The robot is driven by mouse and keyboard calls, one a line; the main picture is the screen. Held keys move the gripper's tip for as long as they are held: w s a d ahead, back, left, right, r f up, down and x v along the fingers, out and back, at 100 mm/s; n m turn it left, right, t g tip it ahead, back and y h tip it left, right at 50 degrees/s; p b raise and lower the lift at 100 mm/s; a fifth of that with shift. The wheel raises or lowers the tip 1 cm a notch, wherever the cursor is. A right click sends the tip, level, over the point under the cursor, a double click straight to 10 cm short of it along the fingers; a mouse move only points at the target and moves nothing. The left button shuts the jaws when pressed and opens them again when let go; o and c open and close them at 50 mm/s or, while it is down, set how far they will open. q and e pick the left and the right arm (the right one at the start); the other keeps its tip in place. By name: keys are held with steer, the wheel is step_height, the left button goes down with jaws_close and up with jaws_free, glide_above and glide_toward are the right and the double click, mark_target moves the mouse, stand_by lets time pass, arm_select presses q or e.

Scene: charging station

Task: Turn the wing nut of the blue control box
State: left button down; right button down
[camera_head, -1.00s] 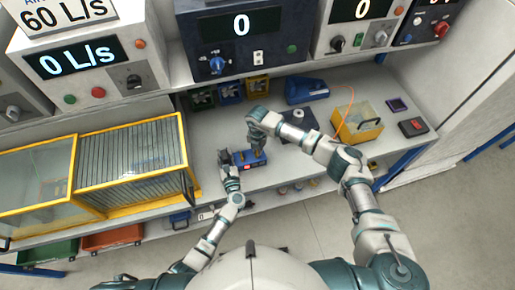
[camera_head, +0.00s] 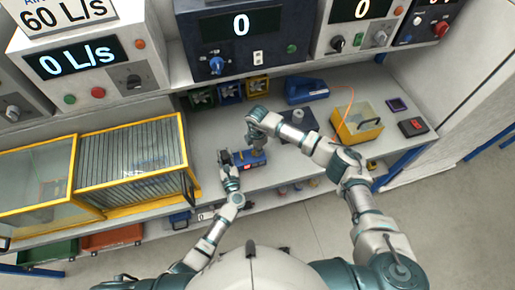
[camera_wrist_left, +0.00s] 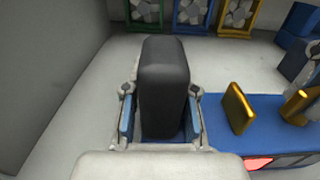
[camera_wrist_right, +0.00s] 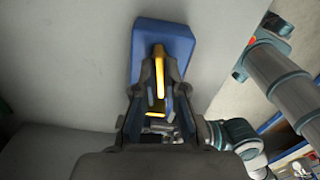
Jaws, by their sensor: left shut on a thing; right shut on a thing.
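The blue control box (camera_head: 252,160) sits on the bench in front of me. A red display (camera_wrist_left: 259,163) shows on its near side in the left wrist view. My left gripper (camera_head: 226,158) is shut on the dark grey block (camera_wrist_left: 164,85) at the box's left end. The yellow wing nut (camera_wrist_right: 157,75) stands on the box top, and two upright yellow wings (camera_wrist_left: 238,107) show in the left wrist view. My right gripper (camera_wrist_right: 158,85) points down from above and is shut on the wing nut. Its fingers hide part of the nut.
A yellow-framed case (camera_head: 130,165) stands left of the box. The bench edge is close in front.

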steer(key=shift+m, duration=0.6)
steer(key=c, duration=1.2)
jaws_free()
steer(key=shift+c, duration=0.2)
step_height(320, 180, up, 12)
steer(key=shift+w, duration=0.1)
arm_select(q)
steer(key=c, duration=0.8)
jaws_free()
steer(key=shift+c, duration=0.2)
arm_select(e)
steer(key=shift+f, duration=0.1)
